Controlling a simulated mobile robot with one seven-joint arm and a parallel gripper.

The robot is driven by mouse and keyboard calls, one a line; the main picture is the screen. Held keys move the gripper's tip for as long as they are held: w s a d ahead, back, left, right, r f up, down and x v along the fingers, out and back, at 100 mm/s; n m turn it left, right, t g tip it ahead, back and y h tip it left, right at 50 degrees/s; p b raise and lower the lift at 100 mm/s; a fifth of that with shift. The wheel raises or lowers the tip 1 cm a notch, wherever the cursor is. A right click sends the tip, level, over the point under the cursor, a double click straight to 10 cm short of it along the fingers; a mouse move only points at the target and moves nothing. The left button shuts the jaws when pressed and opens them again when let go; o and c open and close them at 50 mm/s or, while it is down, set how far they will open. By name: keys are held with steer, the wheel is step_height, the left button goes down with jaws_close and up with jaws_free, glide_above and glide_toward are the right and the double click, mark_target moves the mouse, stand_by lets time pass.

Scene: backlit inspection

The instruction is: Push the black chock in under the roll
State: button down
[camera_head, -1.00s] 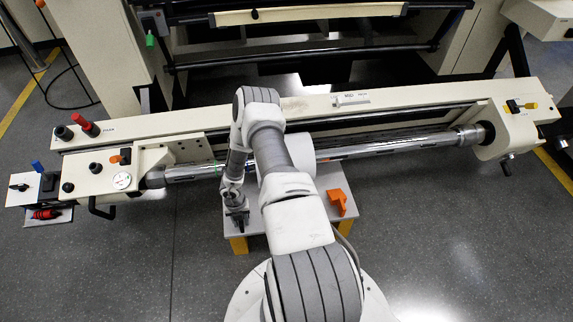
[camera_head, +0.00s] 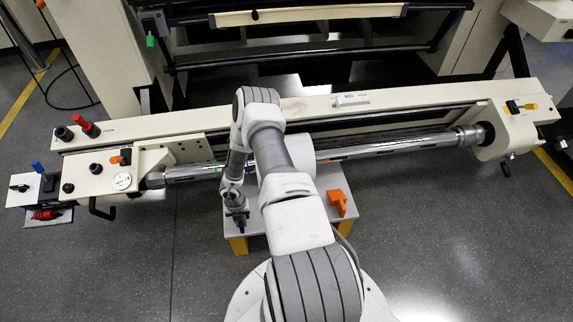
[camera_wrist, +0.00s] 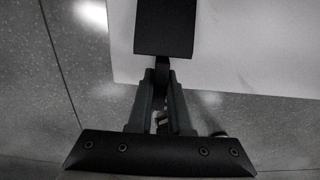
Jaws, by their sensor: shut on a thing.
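The black chock (camera_wrist: 165,28) is at the top of the wrist view, with a narrow dark stem pointing back to my fingers. My gripper (camera_wrist: 161,78) is shut on that stem. In the head view my gripper (camera_head: 238,217) is low over the left part of a small pale table, and the chock there is too dark and small to make out clearly. The roll (camera_head: 301,150) is a white cylinder around the steel shaft, beyond and right of my gripper. My arm hides much of it, and the place beneath it is hidden.
An orange chock (camera_head: 337,202) lies on the right part of the pale table (camera_head: 272,220), which has yellow legs. The long steel shaft (camera_head: 395,143) runs across the cream machine. Open grey floor lies on both sides of the table.

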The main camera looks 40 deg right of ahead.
steer(key=shift+r+p, duration=1.7)
steer(key=shift+r, duration=0.75)
